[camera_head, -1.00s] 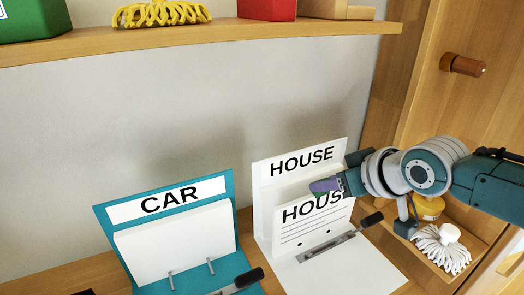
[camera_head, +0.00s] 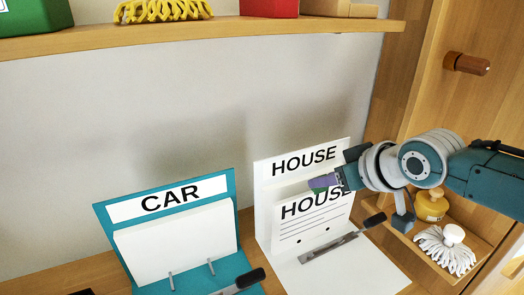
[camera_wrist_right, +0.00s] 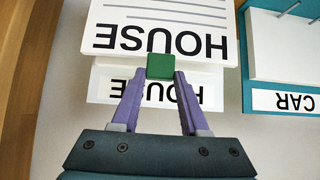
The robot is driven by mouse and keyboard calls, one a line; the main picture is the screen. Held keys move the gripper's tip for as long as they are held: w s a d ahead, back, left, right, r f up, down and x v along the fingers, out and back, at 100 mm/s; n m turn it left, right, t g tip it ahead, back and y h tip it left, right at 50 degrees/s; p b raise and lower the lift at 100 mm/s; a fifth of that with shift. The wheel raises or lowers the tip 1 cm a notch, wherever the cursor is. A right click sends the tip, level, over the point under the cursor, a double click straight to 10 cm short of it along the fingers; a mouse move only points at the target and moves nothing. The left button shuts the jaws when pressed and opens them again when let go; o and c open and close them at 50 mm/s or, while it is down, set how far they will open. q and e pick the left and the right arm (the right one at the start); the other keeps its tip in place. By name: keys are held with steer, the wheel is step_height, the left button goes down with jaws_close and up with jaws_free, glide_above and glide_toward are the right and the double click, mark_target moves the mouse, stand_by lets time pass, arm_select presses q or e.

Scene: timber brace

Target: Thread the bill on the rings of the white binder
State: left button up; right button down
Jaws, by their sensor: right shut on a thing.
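The bill is a white sheet (camera_head: 312,222) printed HOUSE with several lines and two holes near its lower edge. It stands in front of the white binder (camera_head: 353,270), whose back panel also reads HOUSE. My right gripper (camera_head: 322,186) is shut on the green tab at the bill's top edge. In the right wrist view the purple fingers (camera_wrist_right: 160,75) pinch the green tab (camera_wrist_right: 160,67), and the bill (camera_wrist_right: 165,25) hangs from it. The bill's holes sit just above the binder's metal bar (camera_head: 328,248). I cannot tell whether rings pass through them. My left gripper is not in view.
A teal CAR binder (camera_head: 103,225) with a white paper stack (camera_head: 178,243) and two rings stands to the left. A tray at right holds a white brush (camera_head: 447,248) and a yellow bottle (camera_head: 430,204). A shelf (camera_head: 215,40) runs above.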

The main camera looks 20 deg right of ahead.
steer(key=shift+w+a+b, duration=0.1)
steer(key=shift+w+b, duration=1.1)
steer(key=shift+w, duration=0.25)
stand_by(0.5)
steer(key=shift+r, duration=0.1)
jaws_free()
stand_by(0.5)
step_height(320, 180, up, 8)
steer(key=p, duration=0.8)
steer(key=shift+s+a, duration=0.1)
